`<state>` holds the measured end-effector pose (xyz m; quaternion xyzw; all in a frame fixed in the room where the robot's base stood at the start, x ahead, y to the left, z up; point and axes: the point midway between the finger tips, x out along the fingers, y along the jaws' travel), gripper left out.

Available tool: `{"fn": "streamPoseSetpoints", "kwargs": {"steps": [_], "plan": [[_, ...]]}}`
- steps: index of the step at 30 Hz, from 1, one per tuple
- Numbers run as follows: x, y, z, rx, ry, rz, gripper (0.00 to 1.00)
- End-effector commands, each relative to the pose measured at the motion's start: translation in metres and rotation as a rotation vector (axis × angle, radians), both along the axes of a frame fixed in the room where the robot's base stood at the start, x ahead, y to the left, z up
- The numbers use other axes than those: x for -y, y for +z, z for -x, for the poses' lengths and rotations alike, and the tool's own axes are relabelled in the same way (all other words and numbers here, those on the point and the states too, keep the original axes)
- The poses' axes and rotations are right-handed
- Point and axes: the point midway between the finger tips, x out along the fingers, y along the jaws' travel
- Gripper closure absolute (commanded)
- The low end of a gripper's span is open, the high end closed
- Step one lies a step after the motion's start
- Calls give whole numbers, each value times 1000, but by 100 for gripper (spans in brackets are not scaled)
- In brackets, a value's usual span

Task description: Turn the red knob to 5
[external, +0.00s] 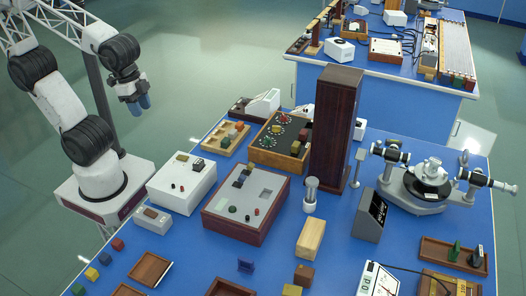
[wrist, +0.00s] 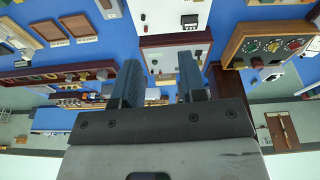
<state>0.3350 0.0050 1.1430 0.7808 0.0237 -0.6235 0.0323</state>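A wooden box with a black panel (external: 266,139) stands near the back of the blue bench. The knob's pointer and numbers are too small to read. My gripper (external: 140,104) is raised in the air left of the bench, well apart from the panel. In the wrist view my gripper (wrist: 158,80) has its two fingers apart with nothing between them.
A tall dark wooden column (external: 335,130) stands right of the panel. A wooden tray (external: 224,139) lies left of the panel.

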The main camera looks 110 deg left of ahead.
Motion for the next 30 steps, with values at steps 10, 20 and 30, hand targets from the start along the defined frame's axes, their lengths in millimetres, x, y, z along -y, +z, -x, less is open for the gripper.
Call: {"fn": "streamPoseSetpoints", "kwargs": {"steps": [10,20,30], "plan": [[-39,7,-64,-34,318,47,62],[-93,4,-128,-60,655,94,62],[-162,-11,-187,-83,1003,137,62]]}}
